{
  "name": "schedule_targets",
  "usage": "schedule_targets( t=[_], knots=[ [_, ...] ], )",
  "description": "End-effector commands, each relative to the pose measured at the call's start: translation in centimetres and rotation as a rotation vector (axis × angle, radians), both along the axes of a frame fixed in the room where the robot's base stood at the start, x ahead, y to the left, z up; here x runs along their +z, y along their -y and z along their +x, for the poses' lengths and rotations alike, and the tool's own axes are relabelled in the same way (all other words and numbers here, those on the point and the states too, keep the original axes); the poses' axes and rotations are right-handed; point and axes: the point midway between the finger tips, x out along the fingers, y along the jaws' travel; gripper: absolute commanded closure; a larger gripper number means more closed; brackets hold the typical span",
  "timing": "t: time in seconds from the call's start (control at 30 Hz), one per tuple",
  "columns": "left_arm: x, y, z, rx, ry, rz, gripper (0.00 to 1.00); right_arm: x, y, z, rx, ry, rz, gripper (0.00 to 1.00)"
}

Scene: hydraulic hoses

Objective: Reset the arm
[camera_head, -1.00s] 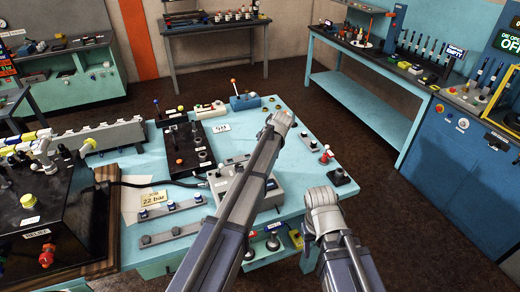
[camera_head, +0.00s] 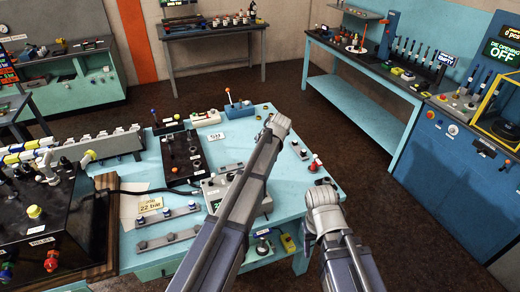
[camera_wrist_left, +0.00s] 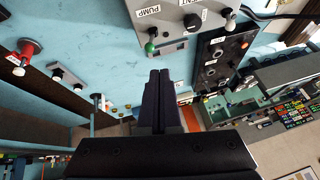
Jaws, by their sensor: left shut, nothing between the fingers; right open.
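My left arm (camera_head: 240,195) comes in from the bottom and extends over the blue workbench (camera_head: 295,200). Its gripper does not show clearly in the head view. In the left wrist view my left gripper (camera_wrist_left: 160,82) is shut, with its dark fingers together and nothing between them. Below and around it are the bench's pale blue top and control panels. My right arm (camera_head: 335,240) stands beside the bench's right front corner, with a rounded grey joint at its far end. I cannot make out the right gripper's fingers there.
The bench holds a black control box (camera_head: 184,155), a grey panel (camera_head: 262,205) partly behind my left arm, and a "22 bar" card (camera_head: 146,206). A black unit with a red knob (camera_head: 51,262) stands left. Dark floor (camera_head: 375,190) lies open between benches.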

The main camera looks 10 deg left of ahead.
Motion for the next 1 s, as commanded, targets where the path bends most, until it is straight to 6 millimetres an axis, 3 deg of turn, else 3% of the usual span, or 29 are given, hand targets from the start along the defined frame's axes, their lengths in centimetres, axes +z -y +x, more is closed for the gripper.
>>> schedule_targets(
  t=[0.17, 0.27, 0.37, 0.5, 0.7, 0.83, 1.0],
  knots=[
    [-0.2, 0.1, -0.2, -0.003, -0.002, -0.001, 1.00, -0.1, 0.0, 0.0, 0.000, 0.000, 0.000, 0.47],
    [-1.5, 1.1, -2.1, -0.033, -0.029, -0.005, 1.00, -1.2, 0.0, 0.0, 0.001, 0.000, 0.000, 0.47],
    [-4.2, 3.2, -6.4, -0.110, -0.094, -0.020, 1.00, -3.4, 0.0, 0.0, 0.002, 0.000, -0.001, 0.47],
    [-9.0, 7.0, -15.0, -0.279, -0.231, -0.054, 1.00, -7.2, 0.0, 0.0, 0.004, 0.001, -0.001, 0.47],
    [-14.2, 10.9, -26.3, -0.532, -0.408, -0.107, 1.00, -11.6, 0.0, 0.0, 0.008, 0.001, -0.001, 0.47],
    [-16.2, 12.3, -31.4, -0.660, -0.489, -0.134, 1.00, -13.3, 0.0, 0.0, 0.010, 0.002, -0.002, 0.47],
    [-17.2, 13.1, -34.7, -0.751, -0.542, -0.156, 1.00, -14.3, 0.0, 0.0, 0.011, 0.002, -0.002, 0.47]
  ],
)
